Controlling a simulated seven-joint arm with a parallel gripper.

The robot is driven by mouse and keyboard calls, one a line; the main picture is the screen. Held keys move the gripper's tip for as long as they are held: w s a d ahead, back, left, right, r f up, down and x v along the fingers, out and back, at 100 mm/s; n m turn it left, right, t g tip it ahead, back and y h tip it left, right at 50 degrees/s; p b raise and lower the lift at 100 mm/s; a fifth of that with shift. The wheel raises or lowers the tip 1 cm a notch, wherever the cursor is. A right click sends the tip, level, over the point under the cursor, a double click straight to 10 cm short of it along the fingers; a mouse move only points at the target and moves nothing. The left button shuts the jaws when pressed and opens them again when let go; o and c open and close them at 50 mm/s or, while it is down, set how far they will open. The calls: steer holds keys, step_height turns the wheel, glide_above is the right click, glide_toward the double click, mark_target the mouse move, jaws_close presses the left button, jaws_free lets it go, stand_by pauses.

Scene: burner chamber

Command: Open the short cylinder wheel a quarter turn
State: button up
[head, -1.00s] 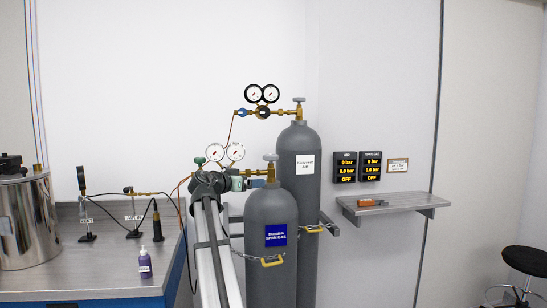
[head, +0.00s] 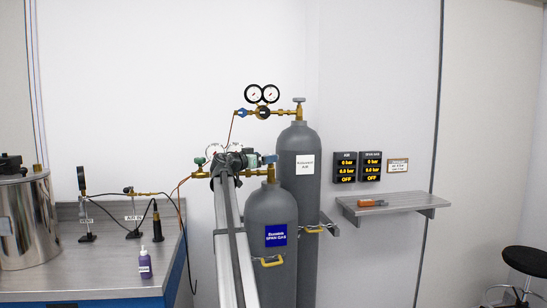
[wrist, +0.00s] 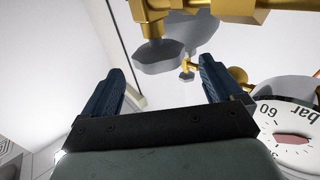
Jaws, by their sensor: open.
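The short grey cylinder (head: 271,215) with a blue label stands in front of the taller one. Its brass valve (head: 271,174) shows on top; its wheel is largely hidden by my gripper (head: 266,159) in the head view. In the wrist view a grey faceted wheel (wrist: 164,58) on a brass stem appears upside down, ahead of my gripper (wrist: 162,70) and between its two blue fingertips. The fingers are open, with nothing held. I cannot tell whether they touch the wheel.
The tall cylinder (head: 300,205) stands close behind with its own regulator and gauges (head: 262,94). A pressure gauge (wrist: 290,125) sits close to the right finger in the wrist view. A wall shelf (head: 395,203) is at right, a bench (head: 105,270) at left.

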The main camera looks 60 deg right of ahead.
steer(key=d, duration=0.6)
steer(key=shift+s+d, duration=0.35)
steer(key=shift+s, duration=0.05)
steer(key=shift+c, duration=0.3)
steer(key=c, duration=0.9)
